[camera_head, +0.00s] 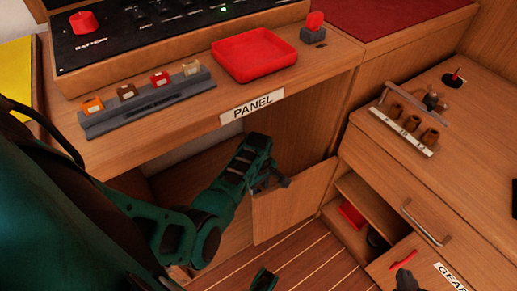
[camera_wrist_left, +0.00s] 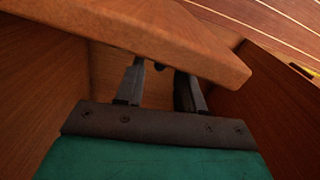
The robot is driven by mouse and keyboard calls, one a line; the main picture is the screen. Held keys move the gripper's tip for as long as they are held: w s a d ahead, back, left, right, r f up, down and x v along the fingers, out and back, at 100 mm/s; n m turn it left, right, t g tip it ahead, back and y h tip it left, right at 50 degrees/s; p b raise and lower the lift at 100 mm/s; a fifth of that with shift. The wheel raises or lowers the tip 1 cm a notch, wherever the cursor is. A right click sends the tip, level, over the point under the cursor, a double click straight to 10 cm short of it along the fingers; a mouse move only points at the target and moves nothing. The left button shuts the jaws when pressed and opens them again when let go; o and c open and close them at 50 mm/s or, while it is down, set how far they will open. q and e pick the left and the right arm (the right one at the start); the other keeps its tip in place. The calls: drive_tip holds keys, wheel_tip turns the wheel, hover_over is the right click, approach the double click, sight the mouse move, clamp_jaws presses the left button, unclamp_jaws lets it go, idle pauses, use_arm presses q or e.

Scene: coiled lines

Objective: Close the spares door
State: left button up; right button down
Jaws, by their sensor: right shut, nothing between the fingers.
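A wooden door panel (camera_head: 292,205) stands open below the desk marked PANEL; I take it for the spares door, though no spares label shows. My left gripper (camera_head: 277,181) is at its top edge. In the left wrist view, the fingers of the left gripper (camera_wrist_left: 158,88) are apart, and a wooden board (camera_wrist_left: 150,38) crosses in front of their tips. I cannot tell whether they touch it.
The desk (camera_head: 190,125) overhangs the door and holds a red tray (camera_head: 254,54) and a rack of coloured blocks (camera_head: 150,100).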

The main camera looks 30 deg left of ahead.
use_arm(q)
wheel_tip(320, 180, down, 4)
drive_tip(key=shift+f+b, duration=0.2)
drive_tip(key=shift+b, duration=0.7)
drive_tip(key=c, duration=0.6)
drive_tip(key=shift+w, duration=0.1)
clamp_jaws()
drive_tip(key=shift+d, duration=0.1)
